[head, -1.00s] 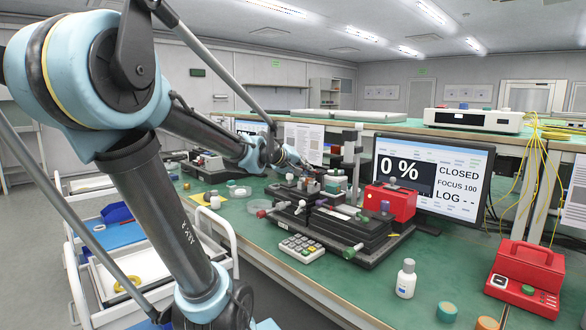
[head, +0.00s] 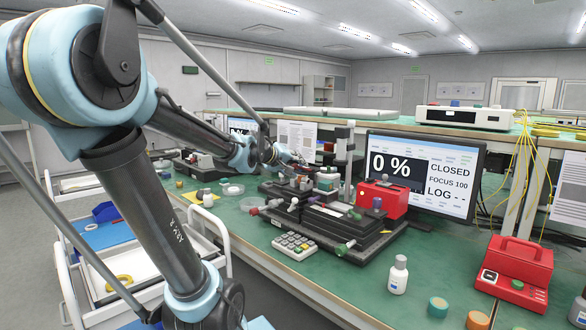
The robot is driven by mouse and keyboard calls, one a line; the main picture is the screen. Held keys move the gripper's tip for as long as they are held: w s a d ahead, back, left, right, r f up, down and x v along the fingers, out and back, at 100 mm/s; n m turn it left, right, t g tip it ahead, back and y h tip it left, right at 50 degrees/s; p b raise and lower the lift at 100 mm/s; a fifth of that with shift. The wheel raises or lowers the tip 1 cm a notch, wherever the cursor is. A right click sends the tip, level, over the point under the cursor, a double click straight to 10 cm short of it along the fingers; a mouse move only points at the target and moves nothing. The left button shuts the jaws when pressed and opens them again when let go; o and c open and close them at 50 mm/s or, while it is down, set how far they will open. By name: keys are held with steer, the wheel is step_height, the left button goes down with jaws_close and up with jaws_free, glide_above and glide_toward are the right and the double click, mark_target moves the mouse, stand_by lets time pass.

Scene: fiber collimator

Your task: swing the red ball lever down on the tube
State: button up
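My gripper (head: 293,159) is at the end of my arm, above the back left of the black optical bench (head: 337,240). It is small and partly covered by its own links, so its fingers cannot be read as open or shut. Small fixtures with reddish parts (head: 305,182) sit just below and right of it. I cannot tell which of them is the red ball lever or how it is tilted. The tube cannot be made out clearly among these fixtures. Whether the gripper touches anything is not clear.
A monitor (head: 440,187) reads 0 %, CLOSED, FOCUS 100. A red box (head: 383,198) stands behind the bench, and a grey post (head: 343,150) rises near the gripper. A keypad (head: 294,245), white bottle (head: 398,275) and red case (head: 513,272) stand on the green table (head: 345,290).

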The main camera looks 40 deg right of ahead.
steer(key=v, duration=1.2)
steer(key=shift+w, duration=0.1)
